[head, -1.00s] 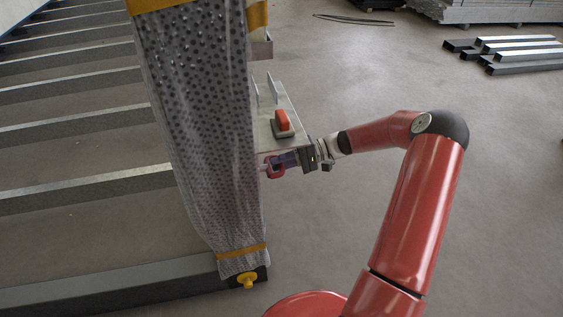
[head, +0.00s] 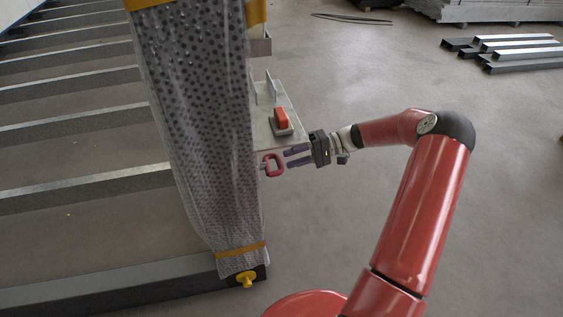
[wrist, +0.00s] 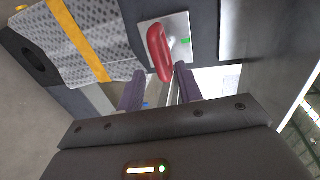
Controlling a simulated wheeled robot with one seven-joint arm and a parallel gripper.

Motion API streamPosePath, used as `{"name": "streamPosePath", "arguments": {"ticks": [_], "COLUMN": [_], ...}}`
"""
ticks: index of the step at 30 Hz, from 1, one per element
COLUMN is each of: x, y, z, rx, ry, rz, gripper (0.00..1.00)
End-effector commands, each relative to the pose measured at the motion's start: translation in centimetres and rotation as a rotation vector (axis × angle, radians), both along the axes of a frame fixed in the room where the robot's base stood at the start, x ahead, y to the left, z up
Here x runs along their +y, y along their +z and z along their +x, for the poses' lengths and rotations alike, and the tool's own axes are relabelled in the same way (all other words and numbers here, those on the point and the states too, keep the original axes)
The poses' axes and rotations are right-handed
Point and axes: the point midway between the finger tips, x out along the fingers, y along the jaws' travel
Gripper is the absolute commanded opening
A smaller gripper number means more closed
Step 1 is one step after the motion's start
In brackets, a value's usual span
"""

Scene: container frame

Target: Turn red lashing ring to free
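The red lashing ring (head: 272,165) sticks out at the right side of the wrapped post, low beside the grey shelf plate. In the wrist view the ring (wrist: 158,50) is seen nearly edge-on, on a pale square plate (wrist: 181,22) with a small green mark (wrist: 185,41) to the right of the ring. My gripper (head: 287,157) is open and empty, just right of the ring, with its two purple fingers apart and pointing at it. In the wrist view the fingers (wrist: 160,75) lie left and right of the ring's near end. Contact is not visible.
An orange-red handle (head: 281,118) on a grey base stands on the shelf plate (head: 262,132) just above my gripper. The wrapped post (head: 205,120) blocks the left. A yellow knob (head: 246,279) sits at its foot.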

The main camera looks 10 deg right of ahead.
Motion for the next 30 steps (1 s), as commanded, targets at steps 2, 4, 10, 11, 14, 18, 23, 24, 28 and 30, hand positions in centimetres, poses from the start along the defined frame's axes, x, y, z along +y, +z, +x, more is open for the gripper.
{"name": "streamPosePath", "arguments": {"ticks": [2,4,10,11,14,18,23,24,28,30], "x": [-1.1,-1.7,-2.1,-2.1,-2.1,-1.8,-1.3,-1.3,-1.5,-1.3], "y": [0.1,0.3,0.4,0.4,0.4,0.4,0.4,0.3,0.0,-0.1], "z": [0.1,0.0,0.0,0.0,0.0,-0.4,-1.6,-1.8,-2.5,-2.4], "rx": [0.000,0.001,0.002,0.002,0.002,-0.020,-0.091,-0.105,-0.136,-0.142], "ry": [-0.001,0.001,0.004,0.003,0.003,-0.037,-0.209,-0.256,-0.364,-0.388], "rz": [0.000,0.001,0.001,0.001,0.001,0.014,0.031,0.029,0.011,0.005], "gripper": [0.36,0.36,0.36,0.36,0.37,0.38,0.38,0.38,0.38,0.38]}}
